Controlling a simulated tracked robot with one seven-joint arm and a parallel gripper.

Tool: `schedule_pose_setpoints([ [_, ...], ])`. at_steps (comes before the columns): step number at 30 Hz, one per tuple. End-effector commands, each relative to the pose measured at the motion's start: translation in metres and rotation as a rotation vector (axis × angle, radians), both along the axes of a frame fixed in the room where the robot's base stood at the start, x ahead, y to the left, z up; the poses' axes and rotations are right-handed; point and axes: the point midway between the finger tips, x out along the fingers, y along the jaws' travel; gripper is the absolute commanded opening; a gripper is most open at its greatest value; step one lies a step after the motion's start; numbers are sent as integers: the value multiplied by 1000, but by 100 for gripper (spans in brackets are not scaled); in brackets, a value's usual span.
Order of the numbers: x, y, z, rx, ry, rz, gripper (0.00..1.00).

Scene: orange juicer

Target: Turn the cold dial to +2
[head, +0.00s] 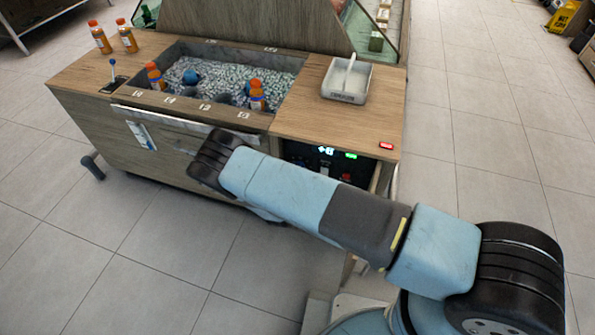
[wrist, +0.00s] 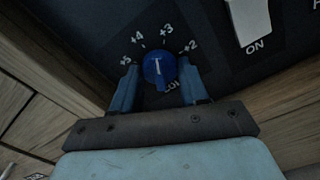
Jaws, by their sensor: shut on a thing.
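The blue cold dial (wrist: 158,70) is in the middle of the wrist view, on a dark panel with white marks +5, +4, +3 and +2 around it. A white line on its face stands upright in the picture, its upper end nearest +3. Which end of the line is the pointer is hard to tell. My gripper (wrist: 157,79) is shut on the dial, one blue finger on each side. The lettering below the dial is partly hidden. In the head view my arm hides the gripper and dial; part of the control panel (head: 308,157) shows behind it.
A white rocker switch (wrist: 248,20) marked ON is right of the dial. The wooden counter (head: 345,125) carries a white tray (head: 347,98) and an ice bin (head: 225,78) with bottles. Open tiled floor lies to the right.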

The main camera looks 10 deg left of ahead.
Motion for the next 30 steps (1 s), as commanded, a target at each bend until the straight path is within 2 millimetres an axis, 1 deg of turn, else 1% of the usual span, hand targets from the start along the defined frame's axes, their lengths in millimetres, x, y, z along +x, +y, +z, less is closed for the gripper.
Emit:
schedule_pose_setpoints([
  [1,0,-2,-1,41,0,-4,14],
  [21,1,-4,-1,674,-53,-10,14],
  [30,2,-6,-1,922,-73,-11,13],
])
